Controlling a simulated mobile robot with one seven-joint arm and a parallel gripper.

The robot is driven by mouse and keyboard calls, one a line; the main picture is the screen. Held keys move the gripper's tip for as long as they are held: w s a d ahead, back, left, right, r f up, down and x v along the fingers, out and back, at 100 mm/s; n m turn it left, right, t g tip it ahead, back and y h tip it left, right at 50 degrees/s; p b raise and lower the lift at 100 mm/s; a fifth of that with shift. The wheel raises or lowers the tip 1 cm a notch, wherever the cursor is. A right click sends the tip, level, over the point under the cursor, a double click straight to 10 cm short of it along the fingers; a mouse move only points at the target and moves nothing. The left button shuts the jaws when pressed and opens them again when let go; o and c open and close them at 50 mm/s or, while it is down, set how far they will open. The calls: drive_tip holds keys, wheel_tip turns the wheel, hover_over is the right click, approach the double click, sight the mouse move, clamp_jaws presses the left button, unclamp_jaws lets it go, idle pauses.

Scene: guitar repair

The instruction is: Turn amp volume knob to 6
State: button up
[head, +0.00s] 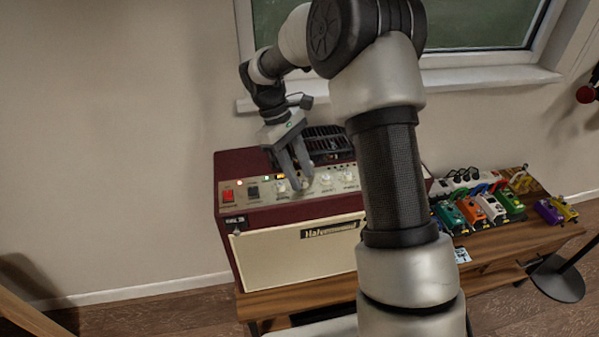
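The amp (296,254) is a dark red cabinet with a cream front, standing on a wooden bench. Its control panel (268,195) runs along the top front edge, with a red switch (228,196) at the left and several small pale knobs, such as one knob (325,179) right of my gripper. My gripper (296,184) points down over the panel, with its fingertips at or just above the knob row. The fingers show a narrow gap between them. Whether they touch or hold a knob I cannot tell. The knob labels and settings are too small to read.
The wooden bench (500,250) carries several colourful effect pedals (490,207) and a white power strip (460,181) right of the amp. A window sill (480,78) is behind. My arm hides the amp's right part. A round black stand base (557,280) is at the right.

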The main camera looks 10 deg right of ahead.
clamp_jaws()
drive_tip(key=shift+m, duration=0.3)
